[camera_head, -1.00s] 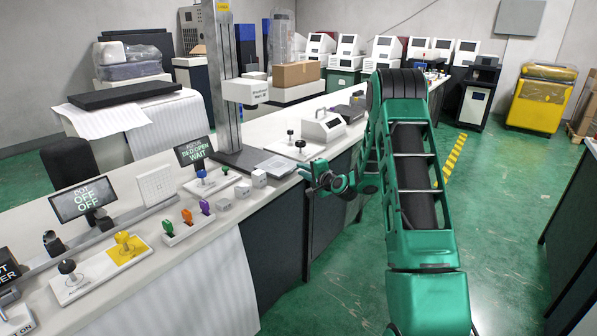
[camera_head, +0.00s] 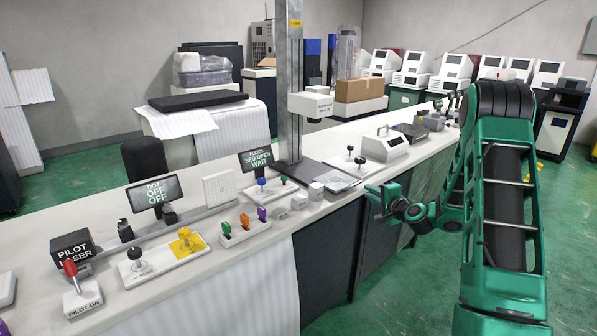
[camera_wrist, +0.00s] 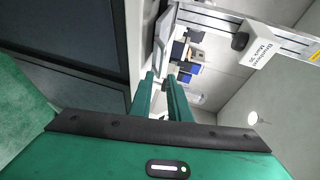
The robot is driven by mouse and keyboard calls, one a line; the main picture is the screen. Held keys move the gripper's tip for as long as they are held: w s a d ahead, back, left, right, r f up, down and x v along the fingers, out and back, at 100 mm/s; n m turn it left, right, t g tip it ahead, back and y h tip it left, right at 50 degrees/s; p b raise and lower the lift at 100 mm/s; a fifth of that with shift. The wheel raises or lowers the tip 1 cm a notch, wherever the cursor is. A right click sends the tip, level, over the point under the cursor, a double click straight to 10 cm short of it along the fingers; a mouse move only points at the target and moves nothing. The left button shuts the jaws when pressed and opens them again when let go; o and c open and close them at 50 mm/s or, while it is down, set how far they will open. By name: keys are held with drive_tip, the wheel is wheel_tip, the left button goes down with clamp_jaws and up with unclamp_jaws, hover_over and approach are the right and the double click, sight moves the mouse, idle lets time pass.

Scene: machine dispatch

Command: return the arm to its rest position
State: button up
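My green arm (camera_head: 505,200) reaches up on the right side of the head view and bends back down toward the bench. My gripper (camera_head: 373,203) is at the front edge of the white counter, beside it and apart from the items on top. In the wrist view my gripper (camera_wrist: 160,77) shows two green fingers with a gap between them, and nothing is held there. The wrist camera looks along the counter side toward the wall and ceiling.
The long white counter (camera_head: 330,205) carries a pilot lever (camera_head: 72,272), a yellow knob plate (camera_head: 185,242), coloured keys (camera_head: 245,222), a grey column (camera_head: 288,90) and a white device (camera_head: 385,146). A cardboard box (camera_head: 360,90) stands farther back. Green floor (camera_head: 395,285) is open in front of the counter.

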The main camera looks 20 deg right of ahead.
drive_tip(key=s+a+r+n+g+y, duration=0.1)
drive_tip(key=s+a+r+n+g, duration=0.2)
drive_tip(key=s+a+n+g, duration=0.6)
drive_tip(key=s+a+r+g, duration=0.1)
drive_tip(key=s+r+g, duration=0.1)
drive_tip(key=s, duration=1.9)
drive_tip(key=s+a+r+n+g+h, duration=0.1)
drive_tip(key=s+r+g, duration=0.2)
drive_tip(key=s, duration=1.8)
drive_tip(key=shift+s+g, duration=0.35)
drive_tip(key=shift+g, duration=0.55)
drive_tip(key=shift+w, duration=0.1)
